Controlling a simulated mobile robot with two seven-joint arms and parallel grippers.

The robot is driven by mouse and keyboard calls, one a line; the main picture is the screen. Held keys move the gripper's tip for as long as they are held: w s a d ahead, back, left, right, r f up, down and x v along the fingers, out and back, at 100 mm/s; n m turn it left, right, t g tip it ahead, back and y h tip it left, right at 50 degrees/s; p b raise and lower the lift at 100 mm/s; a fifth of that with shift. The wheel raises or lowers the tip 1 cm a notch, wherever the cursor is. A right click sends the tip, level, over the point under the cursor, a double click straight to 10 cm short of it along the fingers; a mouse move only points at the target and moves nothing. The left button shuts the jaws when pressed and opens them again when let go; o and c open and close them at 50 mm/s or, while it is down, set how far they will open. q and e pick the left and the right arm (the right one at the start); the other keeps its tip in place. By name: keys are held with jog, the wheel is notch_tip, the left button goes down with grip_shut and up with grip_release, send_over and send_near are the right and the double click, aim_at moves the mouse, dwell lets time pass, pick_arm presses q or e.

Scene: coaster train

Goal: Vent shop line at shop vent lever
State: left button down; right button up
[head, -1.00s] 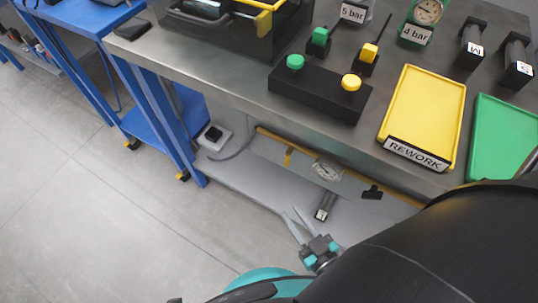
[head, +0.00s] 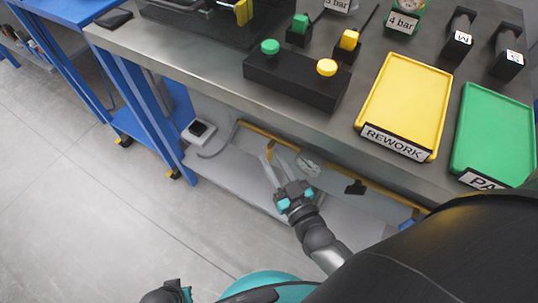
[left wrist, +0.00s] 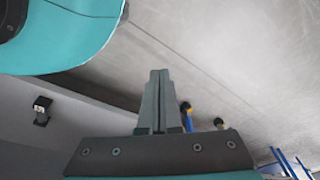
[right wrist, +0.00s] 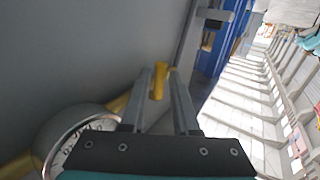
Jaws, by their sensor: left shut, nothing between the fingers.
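A yellow pipe (head: 262,130) runs under the bench, with a small yellow lever (head: 269,151) hanging from it and a round gauge (head: 308,165) beside it. My right gripper (head: 271,156) is open under the bench, with its fingertips close to the lever. In the right wrist view the yellow lever (right wrist: 158,82) shows between the two fingertips (right wrist: 161,68); I cannot tell whether they touch it. The gauge (right wrist: 66,140) is at lower left there, partly hidden. My left gripper (left wrist: 160,74) is shut and empty, away from the lever, over the floor.
The steel bench edge (head: 215,75) overhangs the pipe. A grey lower shelf (head: 232,183) lies under it. A black fitting (head: 355,187) is right of the gauge. On the bench are a yellow tray (head: 405,100), a green tray (head: 495,135) and a button box (head: 295,82).

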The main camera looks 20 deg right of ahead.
jog(key=shift+w, duration=1.05)
grip_shut()
